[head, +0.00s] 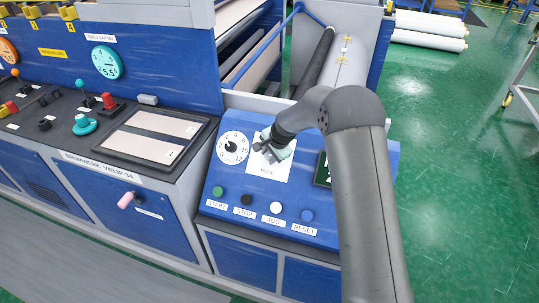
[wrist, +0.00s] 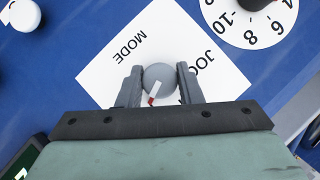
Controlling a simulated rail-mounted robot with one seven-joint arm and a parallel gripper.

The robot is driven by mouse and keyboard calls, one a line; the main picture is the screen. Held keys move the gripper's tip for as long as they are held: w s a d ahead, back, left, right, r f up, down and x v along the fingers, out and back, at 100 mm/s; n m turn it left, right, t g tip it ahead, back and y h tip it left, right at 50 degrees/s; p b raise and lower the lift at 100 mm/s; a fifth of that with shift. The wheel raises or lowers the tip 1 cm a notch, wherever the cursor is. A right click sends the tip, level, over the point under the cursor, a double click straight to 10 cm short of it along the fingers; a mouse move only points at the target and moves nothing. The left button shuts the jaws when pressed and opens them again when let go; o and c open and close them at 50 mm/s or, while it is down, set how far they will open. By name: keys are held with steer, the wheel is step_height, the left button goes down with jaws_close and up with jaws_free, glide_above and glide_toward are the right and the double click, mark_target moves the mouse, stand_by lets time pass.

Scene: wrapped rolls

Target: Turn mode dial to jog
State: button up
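The mode dial (wrist: 159,79) is a round grey knob on a white plate (wrist: 105,73) marked MODE. In the wrist view its white mark with a red end lies toward the lower left of the knob. The JOG label (wrist: 201,62) reads upside down at the knob's upper right, partly covered by a finger. In the head view my gripper (head: 270,150) is over the MODE plate and hides the dial.
A numbered white dial (head: 233,148) is left of the MODE plate. Below are green (head: 217,191), black (head: 246,199), white (head: 276,208) and blue (head: 307,215) buttons. A dark display (head: 322,170) is close on the right. Another console (head: 110,120) stands left.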

steer(key=c, duration=0.4)
